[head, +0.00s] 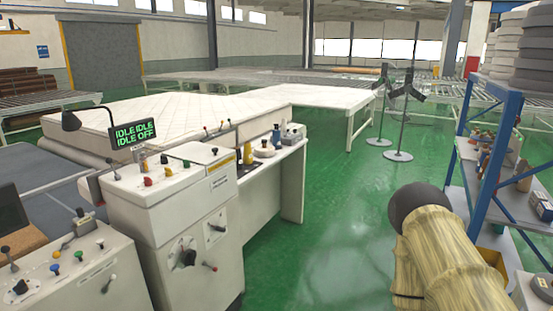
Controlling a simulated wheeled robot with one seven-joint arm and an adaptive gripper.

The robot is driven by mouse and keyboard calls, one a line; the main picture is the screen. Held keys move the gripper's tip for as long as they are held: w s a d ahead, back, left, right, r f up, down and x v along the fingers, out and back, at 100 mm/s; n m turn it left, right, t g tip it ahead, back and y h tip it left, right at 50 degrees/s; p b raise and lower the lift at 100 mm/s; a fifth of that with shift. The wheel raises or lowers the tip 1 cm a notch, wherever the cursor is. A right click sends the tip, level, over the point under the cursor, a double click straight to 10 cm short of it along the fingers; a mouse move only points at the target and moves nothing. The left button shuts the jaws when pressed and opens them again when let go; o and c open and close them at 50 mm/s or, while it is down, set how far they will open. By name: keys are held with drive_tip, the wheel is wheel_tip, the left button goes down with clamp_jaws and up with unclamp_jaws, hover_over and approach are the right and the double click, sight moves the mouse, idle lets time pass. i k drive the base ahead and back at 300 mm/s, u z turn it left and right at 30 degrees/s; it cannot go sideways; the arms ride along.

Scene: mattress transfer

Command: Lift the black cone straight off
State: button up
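I cannot pick out a black cone with certainty. A small dark-topped blue bottle (276,137) stands on the white bench (291,168), near a yellow bottle (248,153) and a round pale item with a dark top (264,148). A black lamp shade (71,120), roughly cone-shaped, hangs on a bent arm at the left. My gripper's fingers do not show in this view.
White control cabinets (170,192) with knobs fill the left front. Mattresses (175,117) lie behind them. Black-headed stands (397,155) stand beyond on the green floor (335,230), which is clear in the middle. A blue-framed shelf (486,150) is at the right.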

sight(240, 161)
drive_tip(key=z, duration=0.6)
drive_tip(key=i, duration=2.5)
drive_tip(key=u, duration=1.55)
drive_tip(key=i, duration=0.6)
drive_tip(key=u, duration=0.5)
